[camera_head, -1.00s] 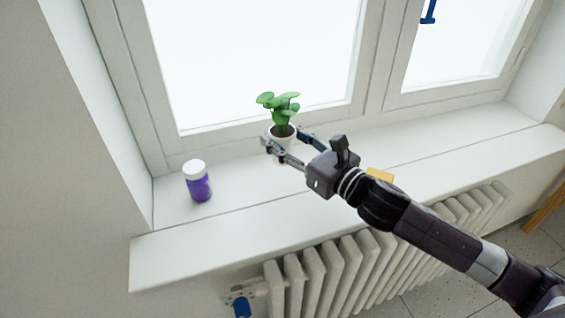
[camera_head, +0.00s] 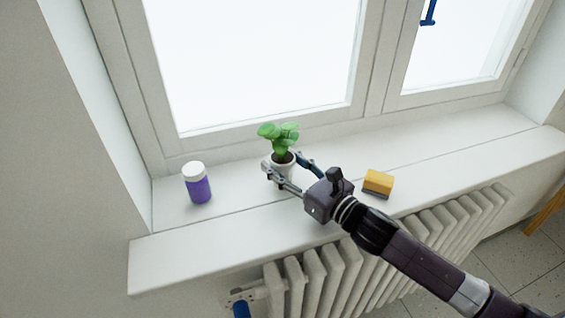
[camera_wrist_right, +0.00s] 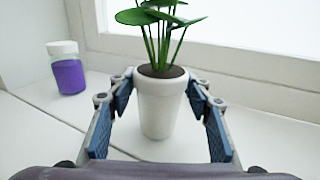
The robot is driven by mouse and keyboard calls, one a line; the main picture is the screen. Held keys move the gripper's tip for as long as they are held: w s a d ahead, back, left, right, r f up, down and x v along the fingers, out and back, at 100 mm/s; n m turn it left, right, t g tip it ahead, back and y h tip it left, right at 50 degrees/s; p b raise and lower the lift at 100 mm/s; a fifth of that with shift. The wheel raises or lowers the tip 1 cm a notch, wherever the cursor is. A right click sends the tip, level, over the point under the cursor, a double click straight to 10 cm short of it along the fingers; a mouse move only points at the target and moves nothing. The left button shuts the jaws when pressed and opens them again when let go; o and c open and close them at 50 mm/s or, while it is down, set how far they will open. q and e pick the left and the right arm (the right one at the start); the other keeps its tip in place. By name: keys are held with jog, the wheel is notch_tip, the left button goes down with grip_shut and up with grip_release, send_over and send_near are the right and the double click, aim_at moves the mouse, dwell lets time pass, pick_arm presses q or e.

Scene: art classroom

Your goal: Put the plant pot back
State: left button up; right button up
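A white plant pot (camera_head: 283,169) with dark soil and a green leafy plant is upright over the window sill (camera_head: 235,222). It also shows in the middle of the right wrist view (camera_wrist_right: 160,108). My right gripper (camera_head: 284,164) has one finger on each side of the pot, its fingertips against the upper wall just under the rim. In the right wrist view the base is at or just above the sill; I cannot tell if it touches. My left gripper is in neither view.
A purple jar with a white lid (camera_head: 198,184) stands on the sill to the left. A yellow and dark sponge (camera_head: 378,183) lies to the right of the gripper. The window frame rises behind, and a radiator (camera_head: 325,265) is below. The sill between jar and pot is clear.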

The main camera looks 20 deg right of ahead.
jog(key=shift+o, duration=1.4)
jog(key=shift+r, duration=0.15)
jog(key=shift+s+d, duration=0.1)
jog(key=shift+s, duration=0.1)
jog(key=b+v, duration=0.2)
jog(key=v, duration=0.8)
jog(key=shift+s, duration=0.1)
jog(key=shift+s+d+b, duration=0.3)
jog(key=shift+s+d, duration=0.05)
jog(key=shift+s, duration=0.25)
